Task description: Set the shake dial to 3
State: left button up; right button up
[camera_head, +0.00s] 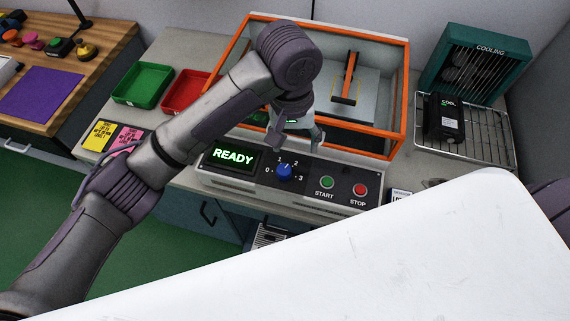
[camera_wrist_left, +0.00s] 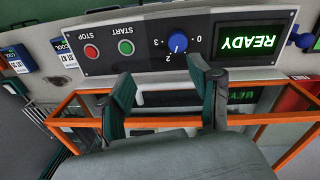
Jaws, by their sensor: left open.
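The shake dial (camera_head: 285,172) is a blue knob on the dark control panel, with marks 0, 1, 2 and 3 around it. It also shows in the left wrist view (camera_wrist_left: 178,42), where the 1 is hidden by a finger. Its pale pointer looks to lie near 1 and 2; the exact setting is hard to read. My left gripper (camera_head: 297,140) is open and empty, just above and behind the dial. In the left wrist view its two fingers (camera_wrist_left: 160,80) are spread apart, with the dial beyond their tips. My right gripper is not visible.
A READY display (camera_head: 233,157) is left of the dial. Green START (camera_head: 327,182) and red STOP (camera_head: 360,189) buttons are right. An orange-framed clear enclosure (camera_head: 400,100) stands behind the panel. Green (camera_head: 143,82) and red (camera_head: 184,90) trays lie left; a cooling rack (camera_head: 492,135) lies right.

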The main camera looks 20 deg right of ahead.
aim_at(284, 169)
pick_arm(q)
jog(key=shift+n+y, duration=0.3)
jog(key=shift+y, duration=0.5)
jog(key=f, duration=0.4)
jog(key=w+a+f+p, duration=0.1)
jog(key=f, duration=0.3)
jog(key=f+p, duration=0.1)
jog(key=f, duration=0.3)
jog(key=shift+w+a+f, duration=0.2)
jog(key=shift+w+a, duration=0.1)
jog(key=c, duration=1.1)
jog(key=shift+c, duration=0.2)
